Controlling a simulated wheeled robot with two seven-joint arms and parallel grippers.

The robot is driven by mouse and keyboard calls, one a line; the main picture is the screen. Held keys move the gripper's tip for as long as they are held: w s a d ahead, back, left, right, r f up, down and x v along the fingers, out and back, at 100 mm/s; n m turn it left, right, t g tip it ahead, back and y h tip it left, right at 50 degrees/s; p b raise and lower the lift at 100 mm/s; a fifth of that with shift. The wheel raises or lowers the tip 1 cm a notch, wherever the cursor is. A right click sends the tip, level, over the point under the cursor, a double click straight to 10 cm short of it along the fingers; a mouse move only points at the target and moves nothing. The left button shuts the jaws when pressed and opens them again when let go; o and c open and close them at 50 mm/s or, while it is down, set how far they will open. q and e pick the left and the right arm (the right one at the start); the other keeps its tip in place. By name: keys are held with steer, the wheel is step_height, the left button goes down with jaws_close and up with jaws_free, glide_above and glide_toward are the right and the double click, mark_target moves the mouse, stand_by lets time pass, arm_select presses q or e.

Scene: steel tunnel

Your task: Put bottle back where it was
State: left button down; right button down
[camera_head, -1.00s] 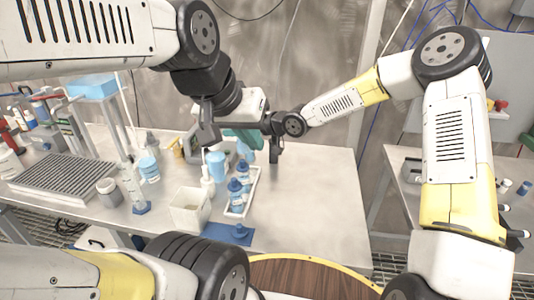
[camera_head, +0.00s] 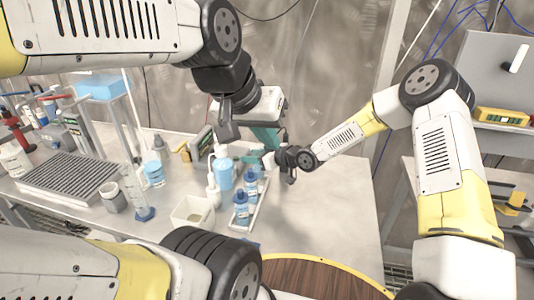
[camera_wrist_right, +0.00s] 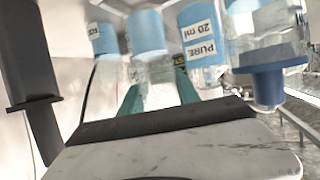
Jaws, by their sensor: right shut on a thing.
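A light blue bottle (camera_head: 223,172) stands left of the white tray in the head view. My right gripper (camera_head: 262,158) reaches in from the right, low over the table, its teal fingers pointing left. In the right wrist view its teal fingers (camera_wrist_right: 158,95) are on either side of a bottle (camera_wrist_right: 147,38) with a light blue upper part and a pale lower part. The fingers' far ends are partly hidden. My left gripper (camera_head: 265,136) hangs above and behind; its fingers are partly hidden, so its opening is unclear.
A white tray (camera_head: 238,228) holds blue-labelled bottles (camera_head: 241,206). A white open box (camera_head: 193,213), a measuring cylinder (camera_head: 142,200) and a grey rack (camera_head: 65,182) stand to the left. The table's right part (camera_head: 335,205) is clear.

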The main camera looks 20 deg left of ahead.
steer(key=shift+f, duration=1.4)
steer(key=shift+f, duration=0.1)
steer(key=c, duration=0.9)
jaws_free()
